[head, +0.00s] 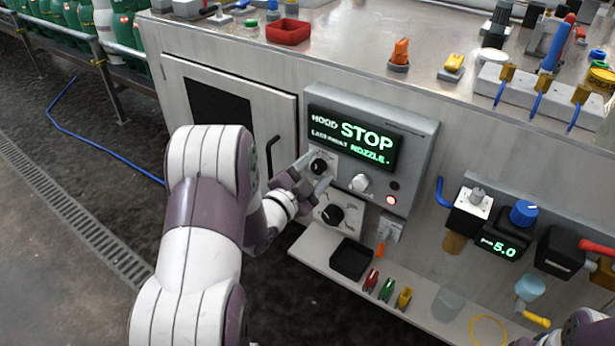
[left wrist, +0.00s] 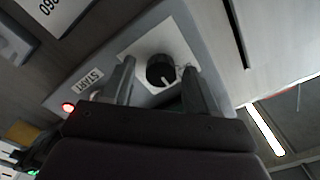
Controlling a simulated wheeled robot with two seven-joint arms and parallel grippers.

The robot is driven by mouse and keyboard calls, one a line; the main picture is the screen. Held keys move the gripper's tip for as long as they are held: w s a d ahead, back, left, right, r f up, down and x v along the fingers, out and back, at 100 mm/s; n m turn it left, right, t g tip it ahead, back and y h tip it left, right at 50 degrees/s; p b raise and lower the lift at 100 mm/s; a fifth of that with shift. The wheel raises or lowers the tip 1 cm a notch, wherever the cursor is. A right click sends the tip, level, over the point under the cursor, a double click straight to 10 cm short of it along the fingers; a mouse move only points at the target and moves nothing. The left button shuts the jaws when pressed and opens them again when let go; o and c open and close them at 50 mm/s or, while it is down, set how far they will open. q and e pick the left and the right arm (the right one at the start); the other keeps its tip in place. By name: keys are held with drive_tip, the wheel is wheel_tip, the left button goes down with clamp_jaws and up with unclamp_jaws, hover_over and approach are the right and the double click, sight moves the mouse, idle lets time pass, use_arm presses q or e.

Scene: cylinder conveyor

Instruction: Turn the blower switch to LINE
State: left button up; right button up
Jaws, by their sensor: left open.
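A grey control panel (head: 425,150) has a green display reading HOOD STOP and LAST FAULT NOZZLE. A black rotary knob (head: 319,167) on a white plate sits below the display's left end. My left gripper (head: 311,174) is open at this knob, one finger on either side. In the left wrist view the knob (left wrist: 160,70) shows between the two fingertips (left wrist: 158,84), with a pale pointer mark; contact cannot be told. The lettering around it is too small to read. A second black knob (head: 333,214) is lower on the cabinet front.
A white knob (head: 360,183) and a lit red lamp (head: 391,199) are right of the black knob. A door handle (head: 272,155) stands close left of my gripper. A shelf (head: 310,250) below holds a black tray (head: 351,259) and several small coloured items.

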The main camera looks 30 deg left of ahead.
use_arm(q)
drive_tip(key=s+p, duration=0.2)
drive_tip(key=s, duration=1)
drive_tip(key=shift+s+a, duration=0.2)
drive_tip(key=shift+a, duration=0.25)
